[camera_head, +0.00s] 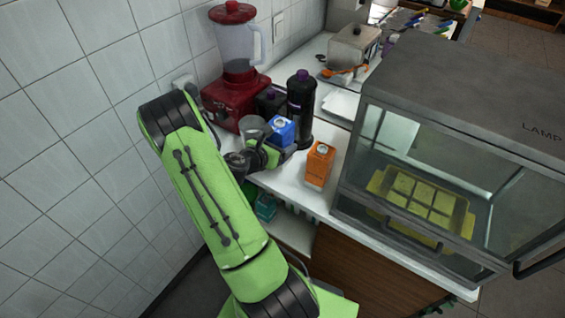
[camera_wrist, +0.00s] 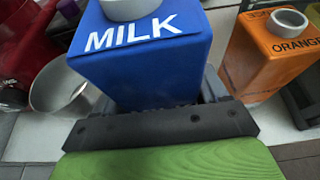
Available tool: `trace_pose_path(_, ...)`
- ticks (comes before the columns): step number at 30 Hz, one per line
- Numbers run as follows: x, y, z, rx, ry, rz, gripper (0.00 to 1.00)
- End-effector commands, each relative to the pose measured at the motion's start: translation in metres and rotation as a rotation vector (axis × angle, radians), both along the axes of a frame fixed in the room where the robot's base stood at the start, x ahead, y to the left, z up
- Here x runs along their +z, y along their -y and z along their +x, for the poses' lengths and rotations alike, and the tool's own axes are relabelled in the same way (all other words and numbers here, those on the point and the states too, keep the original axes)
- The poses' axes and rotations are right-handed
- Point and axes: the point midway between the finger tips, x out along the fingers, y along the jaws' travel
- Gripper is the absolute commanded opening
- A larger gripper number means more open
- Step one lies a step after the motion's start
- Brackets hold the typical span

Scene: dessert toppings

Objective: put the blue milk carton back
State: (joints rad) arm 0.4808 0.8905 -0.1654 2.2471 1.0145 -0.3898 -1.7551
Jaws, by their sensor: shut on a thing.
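The blue milk carton (camera_head: 281,130) is at the counter's left part, upright, between a metal cup and an orange carton. In the wrist view the carton (camera_wrist: 140,62) fills the upper middle, with MILK lettering and a white cap. My gripper (camera_head: 275,152) is shut on the carton from the near side; in the wrist view the dark gripper (camera_wrist: 160,118) sits against its lower part. The carton's base is hidden, so I cannot tell whether it touches the counter.
The orange juice carton (camera_head: 319,165) stands right of the milk. A metal cup (camera_head: 255,130) is close on the left. A dark bottle (camera_head: 300,108) and red blender (camera_head: 234,95) stand behind. A glass-fronted case (camera_head: 440,150) fills the right. Some counter near the orange carton is clear.

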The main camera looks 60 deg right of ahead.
Motion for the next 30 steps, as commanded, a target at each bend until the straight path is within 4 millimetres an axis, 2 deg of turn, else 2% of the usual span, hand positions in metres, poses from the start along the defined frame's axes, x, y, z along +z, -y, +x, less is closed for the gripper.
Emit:
trace_pose_path(1, -0.011, 0.0, -0.001, -0.001, -0.003, -0.002, 0.28)
trace_pose_path(5, -0.026, 0.001, 0.0, -0.001, -0.002, -0.002, 0.28)
trace_pose_path(9, -0.052, 0.0, -0.001, -0.001, -0.001, -0.001, 0.28)
trace_pose_path(20, -0.056, 0.001, 0.0, 0.001, 0.001, -0.003, 0.28)
trace_pose_path(21, -0.056, 0.0, 0.0, 0.001, 0.001, -0.002, 0.77)
trace_pose_path(25, -0.056, 0.0, 0.0, 0.001, 0.001, -0.002, 0.97)
trace_pose_path(30, -0.055, 0.0, 0.0, 0.001, 0.001, -0.002, 0.98)
